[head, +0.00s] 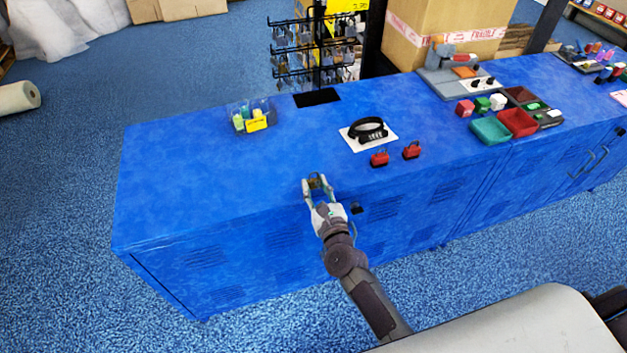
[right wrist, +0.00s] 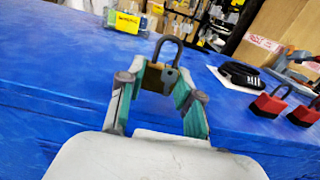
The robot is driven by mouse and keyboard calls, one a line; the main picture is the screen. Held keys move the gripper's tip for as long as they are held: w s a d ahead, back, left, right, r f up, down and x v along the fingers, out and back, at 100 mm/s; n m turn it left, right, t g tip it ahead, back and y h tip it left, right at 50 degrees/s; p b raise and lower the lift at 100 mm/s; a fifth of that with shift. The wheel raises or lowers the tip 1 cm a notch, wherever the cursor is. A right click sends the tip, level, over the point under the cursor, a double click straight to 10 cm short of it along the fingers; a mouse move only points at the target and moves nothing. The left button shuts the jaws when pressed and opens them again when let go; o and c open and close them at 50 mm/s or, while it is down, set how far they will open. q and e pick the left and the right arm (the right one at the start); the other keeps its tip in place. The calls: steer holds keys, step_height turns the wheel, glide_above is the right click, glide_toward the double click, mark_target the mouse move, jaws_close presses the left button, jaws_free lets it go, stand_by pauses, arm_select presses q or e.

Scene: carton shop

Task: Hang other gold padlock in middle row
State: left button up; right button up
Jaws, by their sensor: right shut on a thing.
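My right gripper (head: 318,184) is over the front edge of the blue counter and shut on a gold padlock. In the right wrist view the padlock (right wrist: 159,76) sits between the fingertips of the gripper (right wrist: 158,90), its dark shackle pointing up. A black rack (head: 317,50) with several rows of hooks stands behind the counter, many padlocks hanging on it. Its rows are small and partly hidden by a post, so I cannot tell single hooks apart. My left gripper is not in view.
A big carton (head: 440,35) stands behind. The counter's left part is clear.

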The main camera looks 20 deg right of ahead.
steer(key=shift+s+d, duration=0.1)
steer(key=shift+s, duration=2.55)
